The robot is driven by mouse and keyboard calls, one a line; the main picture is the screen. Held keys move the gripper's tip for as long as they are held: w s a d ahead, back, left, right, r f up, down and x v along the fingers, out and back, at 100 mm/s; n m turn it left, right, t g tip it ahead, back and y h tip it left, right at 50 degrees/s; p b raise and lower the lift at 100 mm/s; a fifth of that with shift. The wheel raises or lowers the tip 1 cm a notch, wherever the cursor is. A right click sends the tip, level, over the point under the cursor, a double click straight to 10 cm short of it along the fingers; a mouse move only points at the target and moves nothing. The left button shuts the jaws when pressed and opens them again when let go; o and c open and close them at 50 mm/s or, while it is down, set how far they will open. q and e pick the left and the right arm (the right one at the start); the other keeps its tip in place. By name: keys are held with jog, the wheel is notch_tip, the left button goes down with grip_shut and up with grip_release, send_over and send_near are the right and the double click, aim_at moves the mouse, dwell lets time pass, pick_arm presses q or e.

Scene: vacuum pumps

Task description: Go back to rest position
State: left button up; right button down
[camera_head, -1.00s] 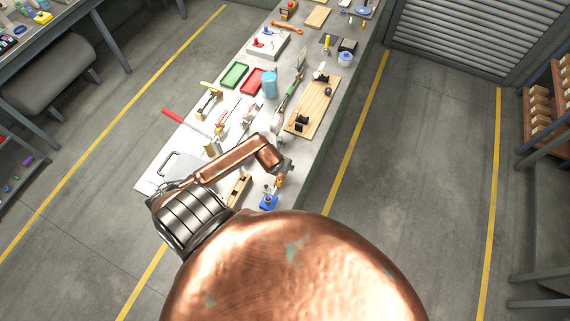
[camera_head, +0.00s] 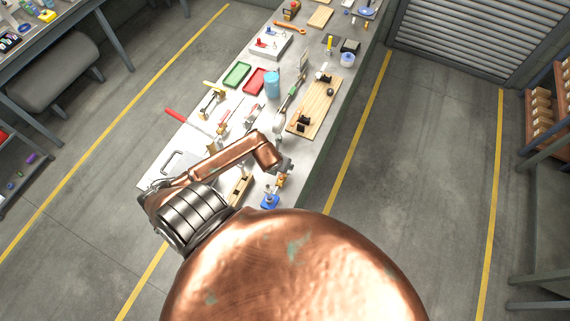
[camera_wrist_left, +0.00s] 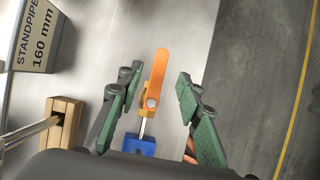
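My left arm reaches in from the left over the workbench (camera_head: 155,175) in the head view. Its gripper (camera_head: 284,165) is above the near right part of the bench, near a small blue-based pump (camera_head: 269,201). In the left wrist view my left gripper (camera_wrist_left: 160,95) is open, with its green finger pads well apart. The pump's orange lever (camera_wrist_left: 157,75) shows between the fingers, above its blue base (camera_wrist_left: 139,145); neither finger visibly touches the lever. My right gripper is not in view.
A wooden block (camera_wrist_left: 61,122) and a box marked "STANDPIPE 160 mm" (camera_wrist_left: 35,35) lie left of the pump. A wooden board (camera_head: 322,105), red tray (camera_head: 254,81), green tray (camera_head: 237,75) and blue cup (camera_head: 272,85) stand farther along. The floor (camera_head: 420,150) right of the bench is clear.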

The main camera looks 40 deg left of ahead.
pick_arm(q)
jog(key=shift+s+r, duration=0.2)
jog(key=shift+r, duration=0.15)
dwell(0.3)
